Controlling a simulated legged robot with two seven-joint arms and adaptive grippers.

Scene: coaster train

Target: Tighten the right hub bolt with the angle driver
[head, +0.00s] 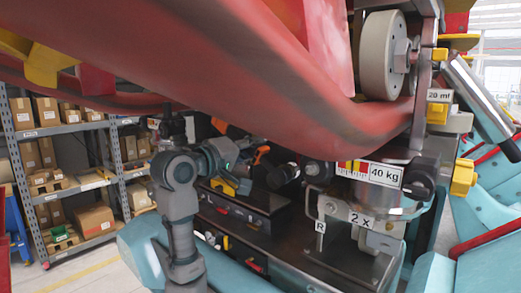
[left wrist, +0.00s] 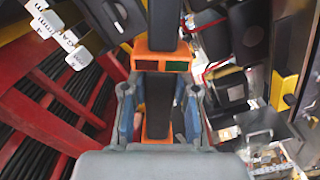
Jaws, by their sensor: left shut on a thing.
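My left gripper (head: 243,152) is left of centre in the head view, under the red beam, with its arm rising from below. In the left wrist view its two fingers (left wrist: 159,95) are shut around an orange-and-black tool, which looks like the angle driver (left wrist: 154,65). Orange parts of the driver (head: 262,154) show beside the gripper in the head view; its far end is unclear. A pale wheel (head: 381,58) with a grey hex bolt (head: 402,55) at its hub hangs at upper right, apart from the gripper. I cannot tell whether this is the right hub bolt.
The red beam (head: 230,75) crosses above the gripper. A dark bench (head: 335,255) carries a fixture with a 40 kg label (head: 385,175). Shelves with boxes (head: 60,165) stand at left. Teal parts (head: 490,230) crowd the right side.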

